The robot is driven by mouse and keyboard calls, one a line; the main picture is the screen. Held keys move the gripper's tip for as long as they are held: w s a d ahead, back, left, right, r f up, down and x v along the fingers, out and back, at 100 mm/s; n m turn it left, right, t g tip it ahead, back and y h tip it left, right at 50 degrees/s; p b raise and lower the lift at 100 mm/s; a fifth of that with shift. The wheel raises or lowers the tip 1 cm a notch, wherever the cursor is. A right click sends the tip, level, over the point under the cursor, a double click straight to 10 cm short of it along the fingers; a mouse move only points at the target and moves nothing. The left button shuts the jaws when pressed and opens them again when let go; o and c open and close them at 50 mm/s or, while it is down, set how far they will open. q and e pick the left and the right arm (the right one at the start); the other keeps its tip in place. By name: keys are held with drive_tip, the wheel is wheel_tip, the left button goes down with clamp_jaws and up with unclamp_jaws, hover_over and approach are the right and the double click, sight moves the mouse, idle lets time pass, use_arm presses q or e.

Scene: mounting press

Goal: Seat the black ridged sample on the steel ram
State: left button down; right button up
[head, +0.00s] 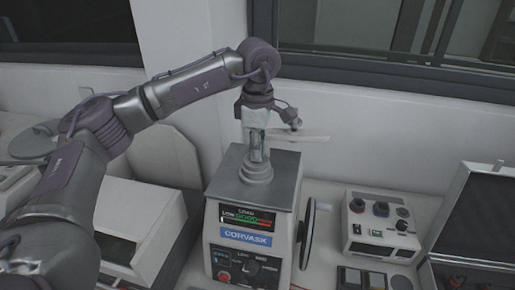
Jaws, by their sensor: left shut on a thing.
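The mounting press (238,230) is a pale box with a grey top plate and a CORVASK label. A stepped grey round piece (257,174) stands on the top plate; I take it for the mouth around the steel ram, and the ram itself is not distinct. My left gripper (257,152) reaches in from the upper left and points down just above this piece. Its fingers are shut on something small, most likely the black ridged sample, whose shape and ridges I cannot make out. I cannot tell whether it touches the ram. My right gripper is out of view.
A flat pale bar (305,138) sticks out right of the gripper. A black handwheel (307,233) is on the press's right side. A control box with knobs (381,226) and an open case (468,215) stand further right. A white machine (150,215) stands left.

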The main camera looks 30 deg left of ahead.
use_arm(q)
drive_tip(key=c, duration=0.7)
unclamp_jaws()
drive_tip(key=shift+r+p, duration=2.1)
drive_tip(key=shift+r, duration=1.5)
drive_tip(key=shift+f, duration=0.1)
